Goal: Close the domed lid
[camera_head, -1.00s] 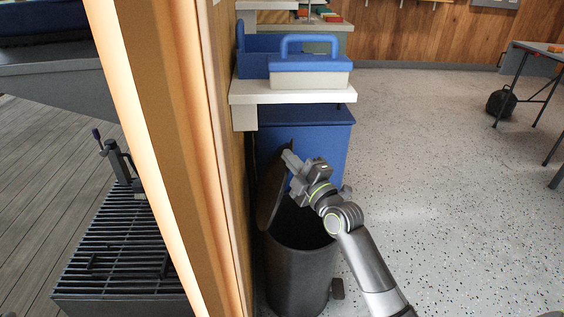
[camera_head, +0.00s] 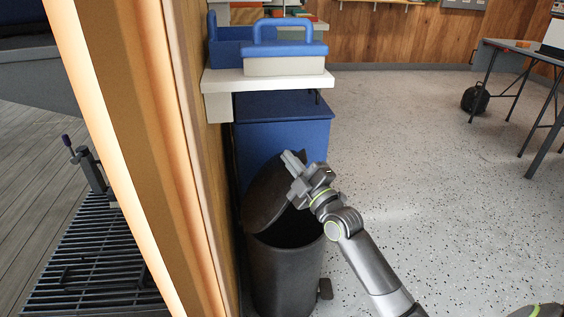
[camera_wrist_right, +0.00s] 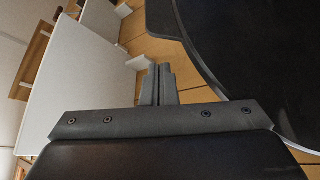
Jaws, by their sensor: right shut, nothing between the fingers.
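The bin (camera_head: 285,275) is a dark cylinder on the floor beside the wooden wall. Its domed lid (camera_head: 265,200) is tilted up, partly open, leaning towards the wall, with the dark opening showing below. My right gripper (camera_head: 290,161) is shut and empty at the lid's upper right edge, overlapping it in the picture; I cannot tell if they touch. In the right wrist view my shut fingers (camera_wrist_right: 160,85) point towards wood, and a large dark curved surface (camera_wrist_right: 250,50), likely the lid, fills the upper right. My left gripper is not in view.
A blue box (camera_head: 285,130) stands behind the bin under a white shelf (camera_head: 265,82), which carries a blue-handled tool caddy (camera_head: 285,64). A wooden wall edge (camera_head: 180,150) borders the left. Open speckled floor (camera_head: 420,200) lies right.

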